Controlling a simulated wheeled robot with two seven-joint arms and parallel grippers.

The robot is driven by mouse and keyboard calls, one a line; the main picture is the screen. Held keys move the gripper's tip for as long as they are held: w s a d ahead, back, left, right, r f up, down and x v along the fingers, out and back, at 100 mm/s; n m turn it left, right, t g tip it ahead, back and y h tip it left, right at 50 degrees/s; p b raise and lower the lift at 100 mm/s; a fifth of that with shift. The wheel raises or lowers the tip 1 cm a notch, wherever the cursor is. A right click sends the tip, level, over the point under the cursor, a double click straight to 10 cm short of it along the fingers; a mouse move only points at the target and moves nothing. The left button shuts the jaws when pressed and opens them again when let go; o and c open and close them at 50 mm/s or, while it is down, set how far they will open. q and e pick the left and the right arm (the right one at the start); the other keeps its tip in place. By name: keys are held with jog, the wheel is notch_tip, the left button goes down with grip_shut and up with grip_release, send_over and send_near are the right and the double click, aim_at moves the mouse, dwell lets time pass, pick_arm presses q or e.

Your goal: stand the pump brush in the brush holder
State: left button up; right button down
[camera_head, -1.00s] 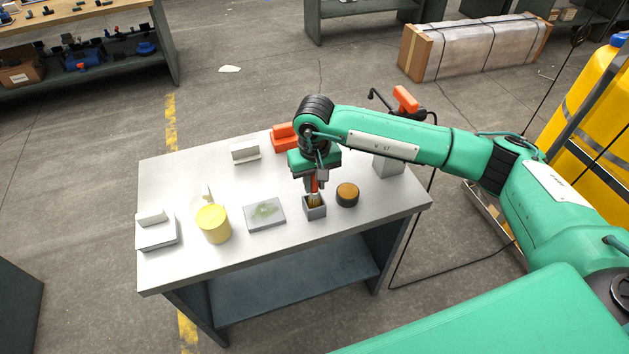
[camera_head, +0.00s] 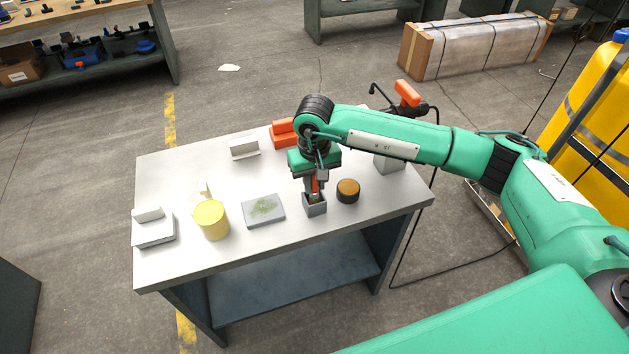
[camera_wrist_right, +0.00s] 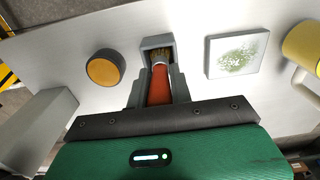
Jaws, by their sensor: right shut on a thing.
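The pump brush (camera_head: 315,187) has an orange-red handle and points bristles down. My right gripper (camera_head: 317,180) is shut on its handle, above the brush holder (camera_head: 315,209), a small grey open-topped box near the table's front edge. In the right wrist view the brush handle (camera_wrist_right: 158,86) lies between the two fingers, and its tan bristles (camera_wrist_right: 159,56) are inside the holder's walls (camera_wrist_right: 157,41). The brush looks near upright. Whether the bristles touch the holder's floor is hidden. My left gripper is not in view.
A dark round pot with an orange-brown top (camera_head: 348,190) stands close right of the holder. A grey plate with a green smear (camera_head: 263,211) lies to its left, then a yellow mug (camera_head: 211,220). An orange block (camera_head: 283,133) stands behind my gripper.

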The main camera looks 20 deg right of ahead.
jog(key=c, duration=1.2)
grip_release()
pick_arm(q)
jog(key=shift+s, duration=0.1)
pick_arm(e)
jog(key=shift+o, duration=0.2)
jog(key=shift+r, duration=0.35)
notch_tip(320, 180, up, 9)
jog(key=shift+f+b, duration=0.15)
jog(key=shift+b, duration=0.9)
notch_tip(320, 180, up, 4)
jog(key=shift+f, duration=0.2)
jog(key=shift+r+b, duration=0.25)
jog(key=shift+b, duration=0.05)
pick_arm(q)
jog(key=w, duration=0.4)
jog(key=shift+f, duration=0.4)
pick_arm(e)
jog(key=shift+r, duration=0.15)
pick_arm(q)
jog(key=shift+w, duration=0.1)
